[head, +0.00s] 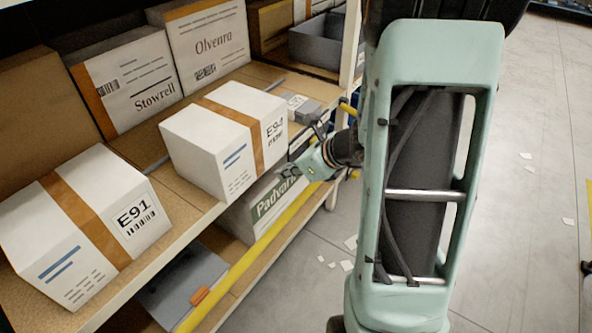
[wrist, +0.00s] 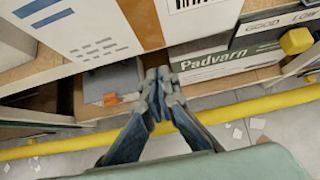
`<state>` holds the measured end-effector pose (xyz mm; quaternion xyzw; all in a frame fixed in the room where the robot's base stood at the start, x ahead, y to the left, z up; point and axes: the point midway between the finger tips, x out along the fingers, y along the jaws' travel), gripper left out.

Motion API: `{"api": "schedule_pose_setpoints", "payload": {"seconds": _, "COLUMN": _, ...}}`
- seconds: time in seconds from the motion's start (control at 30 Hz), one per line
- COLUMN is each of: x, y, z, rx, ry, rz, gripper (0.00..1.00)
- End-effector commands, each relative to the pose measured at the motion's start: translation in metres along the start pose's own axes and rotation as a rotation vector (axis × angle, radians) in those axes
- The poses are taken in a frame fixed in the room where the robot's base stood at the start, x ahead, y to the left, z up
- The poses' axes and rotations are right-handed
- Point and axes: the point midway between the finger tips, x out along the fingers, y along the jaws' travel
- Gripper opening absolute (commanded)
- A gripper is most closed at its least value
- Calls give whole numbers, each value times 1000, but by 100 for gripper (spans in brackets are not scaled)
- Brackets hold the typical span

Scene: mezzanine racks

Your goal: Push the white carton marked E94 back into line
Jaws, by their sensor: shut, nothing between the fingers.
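The white carton marked E94 (head: 222,138) stands on the shelf with a brown tape band over its top and front. It sits at an angle, with its near bottom edge at the shelf's front edge. Its lower part also shows at the top of the wrist view (wrist: 95,28). My gripper (head: 287,173) is shut and empty, close to the carton's right front face, low down. In the wrist view the closed fingertips (wrist: 159,76) point towards the carton's lower edge. I cannot tell whether they touch it.
A white carton marked E91 (head: 85,222) stands to the left on the same shelf. Cartons marked Stowrell (head: 130,80) and Olvenra (head: 207,42) stand behind. A Padvarn box (head: 268,198) sits below. Floor is open at right.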

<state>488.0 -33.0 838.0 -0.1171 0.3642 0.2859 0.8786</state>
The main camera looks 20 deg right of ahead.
Motion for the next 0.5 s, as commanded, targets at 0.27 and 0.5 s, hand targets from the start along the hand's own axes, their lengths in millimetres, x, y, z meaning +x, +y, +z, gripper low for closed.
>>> {"api": "schedule_pose_setpoints", "payload": {"seconds": 0.27, "x": 37, "y": 0, "z": 20, "rx": -4, "ry": 1, "rz": -1, "gripper": 0}}
{"api": "schedule_pose_setpoints", "payload": {"seconds": 0.5, "x": 45, "y": 0, "z": 28, "rx": -1, "ry": 1, "rz": -2, "gripper": 0}}
